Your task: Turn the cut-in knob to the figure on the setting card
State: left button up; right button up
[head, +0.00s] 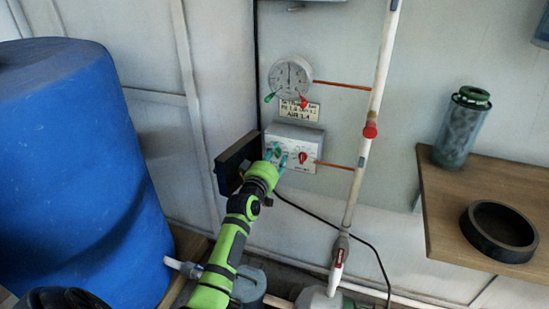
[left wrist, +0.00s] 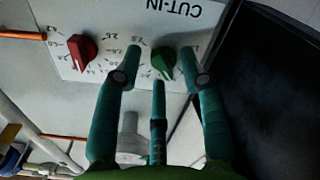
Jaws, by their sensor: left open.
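The control box (head: 310,138) is white and fixed to the wall, with a red knob (head: 302,157) on its right half. In the left wrist view the panel appears upside down, lettered CUT-IN, with a green knob (left wrist: 163,63) and the red knob (left wrist: 82,52) on numbered dials. My left gripper (head: 278,158) is at the box's left half. Its open fingers (left wrist: 162,52) stand on either side of the green knob; contact cannot be told. The setting card (head: 298,110) is cream, above the box, its figure too blurred to read surely. My right gripper is not in view.
A round gauge (head: 290,78) is above the card. A black panel (head: 236,160) stands just left of the box. A white pipe (head: 372,105) runs at the right. A blue barrel (head: 80,170) fills the left; a wooden shelf (head: 450,205) is at the right.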

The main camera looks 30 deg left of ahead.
pick_arm(q)
grip_shut()
jog(key=shift+r, duration=0.1)
jog(key=shift+m+p, duration=0.5)
jog(key=shift+m, duration=0.3)
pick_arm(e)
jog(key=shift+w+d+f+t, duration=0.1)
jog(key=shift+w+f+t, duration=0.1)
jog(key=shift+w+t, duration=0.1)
pick_arm(q)
grip_release()
jog(key=v, duration=1.2)
